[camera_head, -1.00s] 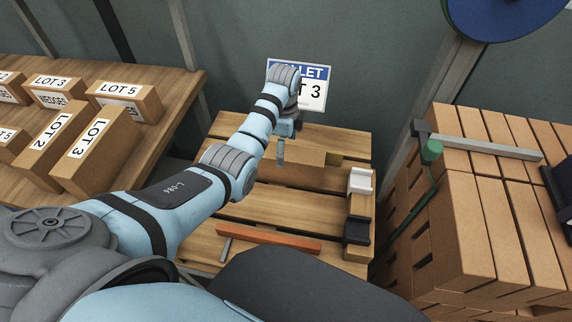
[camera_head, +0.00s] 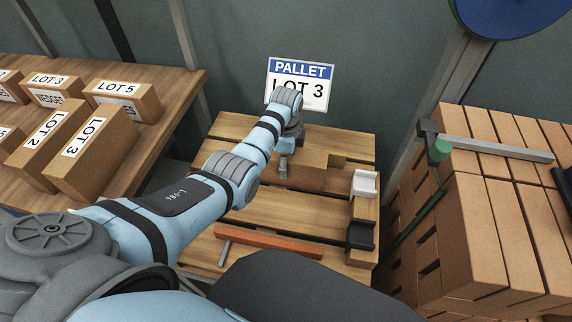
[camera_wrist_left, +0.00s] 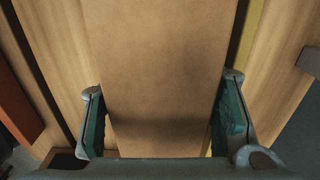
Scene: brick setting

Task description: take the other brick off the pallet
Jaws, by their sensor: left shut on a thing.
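The pallet (camera_head: 262,208) is a slatted wooden platform below a sign (camera_head: 300,88) reading PALLET LOT 3. A plain tan brick (camera_head: 312,160) is at its back part. The brick also fills the middle of the left wrist view (camera_wrist_left: 160,60). My left gripper (camera_head: 284,168) comes in from the left and is shut on the brick, with one green-padded finger on each side. In the head view the arm and gripper hide the brick's left end. I cannot tell whether the brick touches the slats. My right gripper is not in view.
A white holder (camera_head: 364,184) and a black holder (camera_head: 360,235) stand at the pallet's right edge. An orange bar (camera_head: 268,241) lies near its front. Stacked bricks (camera_head: 480,230) with a clamp stand at right. Labelled boxes (camera_head: 95,155) fill the left table.

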